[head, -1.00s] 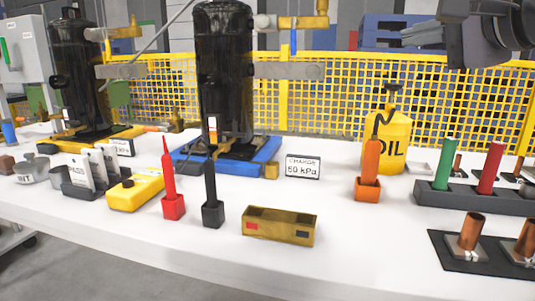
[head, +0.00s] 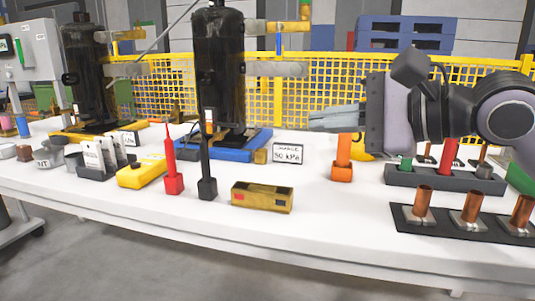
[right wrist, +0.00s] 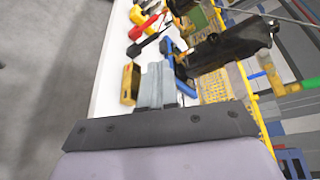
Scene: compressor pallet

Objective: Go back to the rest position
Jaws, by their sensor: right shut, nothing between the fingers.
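My right gripper (head: 318,119) hangs above the white table (head: 330,225) at the right, its shut grey fingers pointing left. Nothing is between the fingers. In the right wrist view the fingers (right wrist: 157,86) lie side by side, with the brass-coloured box (right wrist: 131,83) beyond them to the left. My right arm hides most of the yellow oil can (head: 362,156) and part of the tool rack behind it. My left gripper is in neither view.
Two black compressors (head: 218,70) stand at the back. Red (head: 173,183) and black (head: 207,188) probes, the brass box (head: 262,196) and orange holder (head: 341,172) stand in front. Copper tubes (head: 471,206) stand at the right. A yellow fence (head: 335,85) runs behind.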

